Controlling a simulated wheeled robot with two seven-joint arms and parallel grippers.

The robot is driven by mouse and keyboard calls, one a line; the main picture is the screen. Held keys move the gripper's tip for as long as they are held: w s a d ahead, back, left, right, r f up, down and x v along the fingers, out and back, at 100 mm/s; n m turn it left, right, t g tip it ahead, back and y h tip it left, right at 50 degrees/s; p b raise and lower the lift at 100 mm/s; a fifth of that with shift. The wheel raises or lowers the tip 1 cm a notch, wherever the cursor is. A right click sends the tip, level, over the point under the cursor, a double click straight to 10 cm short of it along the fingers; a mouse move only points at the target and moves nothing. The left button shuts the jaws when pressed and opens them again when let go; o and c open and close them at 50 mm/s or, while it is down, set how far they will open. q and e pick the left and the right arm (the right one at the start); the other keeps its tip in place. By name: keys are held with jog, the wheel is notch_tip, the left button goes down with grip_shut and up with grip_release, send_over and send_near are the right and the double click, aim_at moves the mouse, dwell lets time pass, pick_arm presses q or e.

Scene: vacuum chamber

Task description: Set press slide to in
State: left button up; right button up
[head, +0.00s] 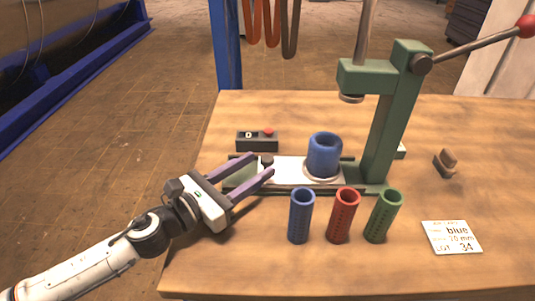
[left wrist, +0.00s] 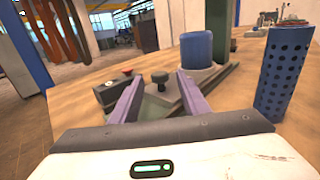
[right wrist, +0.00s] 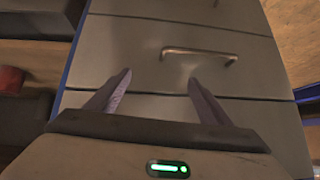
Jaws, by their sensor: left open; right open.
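The press slide (head: 288,168) is a pale plate with a dark knob (head: 266,160) at its left end. It lies on the base of the green press (head: 388,130). A thick blue cylinder (head: 324,153) stands upright in a round seat on it, left of and below the raised ram (head: 351,98). My left gripper (head: 262,164) is open, its purple fingers pointing at the knob. In the left wrist view the knob (left wrist: 159,78) shows between the fingertips, not clasped. My right gripper (right wrist: 160,77) is open and empty, away from the press, before a drawer front.
Blue (head: 301,215), red (head: 343,215) and green (head: 383,215) perforated tubes stand in front of the press. A control box with a red button (head: 257,140) sits behind the slide. A label card (head: 452,237) and small brown object (head: 446,162) lie right. The drawer handle (right wrist: 200,53) is near my right gripper.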

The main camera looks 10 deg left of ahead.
aim_at(263, 163)
pick_arm(q)
jog(key=shift+x, duration=2.35)
jog(key=shift+c, duration=0.3)
grip_shut()
jog(key=shift+d+p, duration=0.1)
jog(key=shift+p, duration=0.2)
